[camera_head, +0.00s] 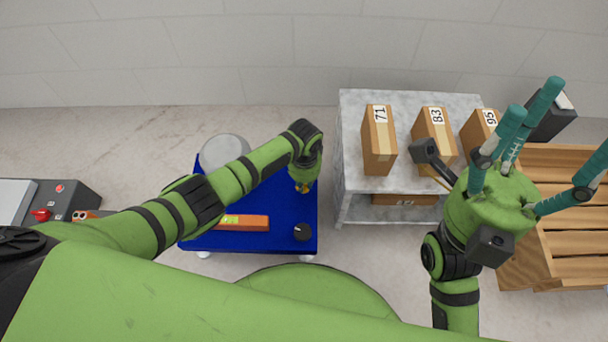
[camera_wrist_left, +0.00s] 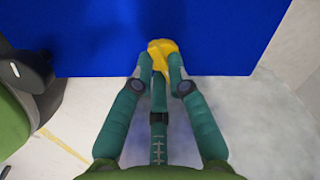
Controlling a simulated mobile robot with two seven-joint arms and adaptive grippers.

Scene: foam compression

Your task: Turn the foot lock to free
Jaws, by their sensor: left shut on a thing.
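A blue cart (camera_head: 275,205) stands on the floor at centre left in the head view, with white feet under its near edge. A yellow knob-like piece, which looks like the foot lock (camera_wrist_left: 160,47), sits at the cart's edge in the left wrist view. Only a bit of yellow shows in the head view, at the cart's right side. My left gripper (camera_wrist_left: 160,68) is shut on this yellow piece, its teal fingers on either side. Which way the lock is turned cannot be told. My right gripper (camera_head: 548,140) is raised at the right, fingers spread and empty.
A wooden crate (camera_head: 575,240) is far right, a control box (camera_head: 62,200) far left.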

